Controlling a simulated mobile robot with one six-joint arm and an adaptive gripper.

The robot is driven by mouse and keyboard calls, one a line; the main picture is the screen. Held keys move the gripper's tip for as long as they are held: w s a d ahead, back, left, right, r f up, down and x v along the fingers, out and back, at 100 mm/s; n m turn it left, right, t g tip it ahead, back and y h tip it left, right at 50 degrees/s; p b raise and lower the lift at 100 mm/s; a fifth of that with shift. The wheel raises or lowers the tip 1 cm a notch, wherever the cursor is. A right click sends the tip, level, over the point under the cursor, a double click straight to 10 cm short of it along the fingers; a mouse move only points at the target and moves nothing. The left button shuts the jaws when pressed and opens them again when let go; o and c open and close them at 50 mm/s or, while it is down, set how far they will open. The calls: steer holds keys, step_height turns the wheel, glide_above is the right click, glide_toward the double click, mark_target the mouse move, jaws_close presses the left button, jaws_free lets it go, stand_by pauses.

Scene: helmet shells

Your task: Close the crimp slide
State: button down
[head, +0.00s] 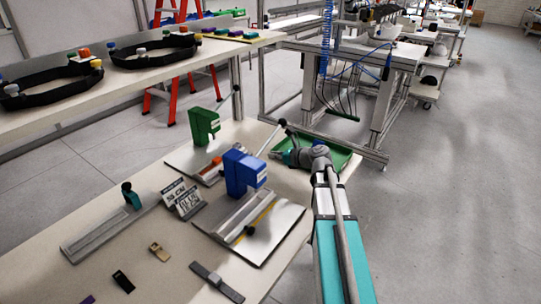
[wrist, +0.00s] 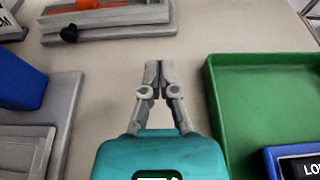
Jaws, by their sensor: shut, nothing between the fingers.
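My gripper (head: 285,154) is at the table's right side, beside the green tray; its fingers (wrist: 157,68) are together and empty in the wrist view. A blue press (head: 243,170) stands on a metal plate, with a grey slide rail (head: 238,214) and a black knob (head: 250,230) in front. A green press (head: 204,123) stands behind it, with an orange part (head: 216,160) on its base. The wrist view shows the orange part (wrist: 90,4) and a black knob (wrist: 69,33) ahead and left of my fingers, apart from them. I cannot tell which slide is the crimp slide.
The green tray (wrist: 212,75) lies close on my gripper's right. The blue press (wrist: 20,85) is on its left. Long levers (head: 264,140) rise by the presses. A grey rail with a teal handle (head: 131,196) and label signs (head: 184,199) stand left. Bare tabletop (wrist: 115,75) surrounds my fingers.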

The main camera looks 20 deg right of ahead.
mark_target(243, 149)
steer(key=x, duration=0.3)
steer(key=b+x, duration=0.1)
steer(key=x, duration=0.3)
steer(key=b+x, duration=0.1)
steer(key=x, duration=0.2)
steer(key=shift+w+a+r, duration=0.2)
steer(key=shift+w+a, duration=0.05)
steer(key=shift+w, duration=0.15)
steer(key=shift+w+a, duration=0.5)
steer(key=shift+w, duration=0.15)
steer(key=shift+w+d, duration=0.1)
